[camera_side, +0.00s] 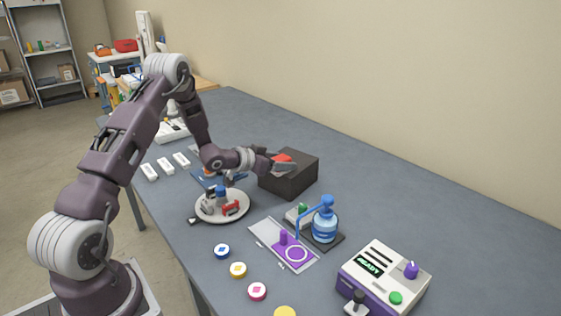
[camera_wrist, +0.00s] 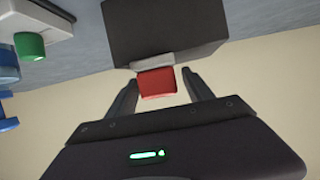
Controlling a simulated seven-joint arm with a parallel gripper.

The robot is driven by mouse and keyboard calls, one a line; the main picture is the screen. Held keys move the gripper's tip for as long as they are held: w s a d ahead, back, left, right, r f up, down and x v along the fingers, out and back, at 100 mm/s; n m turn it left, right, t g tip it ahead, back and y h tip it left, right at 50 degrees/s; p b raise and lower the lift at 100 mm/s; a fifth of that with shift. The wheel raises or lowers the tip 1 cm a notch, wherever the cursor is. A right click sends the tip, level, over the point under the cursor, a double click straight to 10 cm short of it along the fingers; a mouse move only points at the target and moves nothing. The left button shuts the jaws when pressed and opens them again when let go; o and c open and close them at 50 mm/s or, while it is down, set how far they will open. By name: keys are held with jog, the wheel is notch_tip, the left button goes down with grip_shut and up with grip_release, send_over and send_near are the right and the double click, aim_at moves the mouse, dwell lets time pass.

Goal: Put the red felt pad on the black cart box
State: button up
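The black cart box (camera_side: 292,183) stands on the table behind the round tray; its dark side fills the top middle of the wrist view (camera_wrist: 165,28). The red felt pad (camera_side: 281,158) shows at the box's top, towards its left edge. In the wrist view the pad (camera_wrist: 157,84) lies between my fingertips, against a light grey strip at the box's edge. My gripper (camera_side: 284,167) is at the box's top. Its fingers (camera_wrist: 160,84) are apart, with a narrow gap visible on each side of the pad. Whether the pad's underside touches the box is hidden.
A round white tray (camera_side: 236,215) with small items stands in front of the box. A blue pump bottle (camera_side: 325,226), a purple-marked plate (camera_side: 268,237) and a laminator (camera_side: 384,280) stand nearer. Several coloured discs line the front edge. The table behind the box is clear.

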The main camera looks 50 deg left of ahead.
jog(key=shift+r, duration=0.2)
jog(key=v, duration=1.1)
jog(key=s+d+r+g+y, duration=0.2)
jog(key=s+d+r, duration=0.15)
jog(key=r, duration=0.35)
jog(key=s+d+r+g+y, duration=0.1)
jog(key=s+d+r+g, duration=0.15)
jog(key=d+r, duration=0.3)
jog(key=s+d+r+g+h, duration=0.1)
jog(key=s+d, duration=0.6)
jog(key=s, duration=0.4)
jog(key=s+d+r+g+h, duration=0.1)
jog(key=s+d+g+h, duration=0.1)
jog(key=s+d, duration=0.5)
jog(key=s, duration=0.5)
jog(key=shift+s+d, duration=0.15)
jog(key=shift+d, duration=0.2)
